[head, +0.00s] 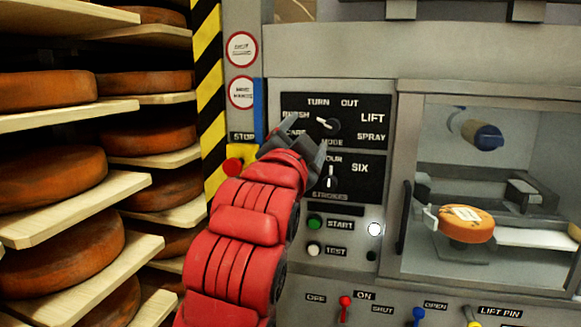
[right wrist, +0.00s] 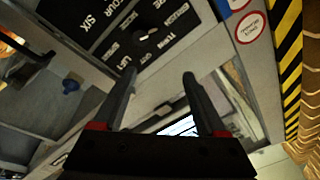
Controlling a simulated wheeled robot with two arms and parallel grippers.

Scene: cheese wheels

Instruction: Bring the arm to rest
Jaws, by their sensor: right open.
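My right arm, red, comes up from the bottom of the head view. Its dark gripper (head: 302,136) is in front of the control panel (head: 375,105), over the left part of the mode dial's labels and just left of the mode knob (head: 328,123). In the right wrist view the two fingers (right wrist: 159,76) are spread apart with nothing between them. The mode knob (right wrist: 147,36) shows beyond the fingertips in that view, apart from them. The gripper hides part of the panel's lettering. My left gripper is not in view.
Shelves with orange-brown cheese wheels (head: 45,183) stand at the left. A red stop button (head: 233,166) is close beside my arm. At the right, a cheese (head: 465,224) sits inside the machine behind a window with a dark handle (head: 404,217). Switches (head: 345,303) line the lower front.

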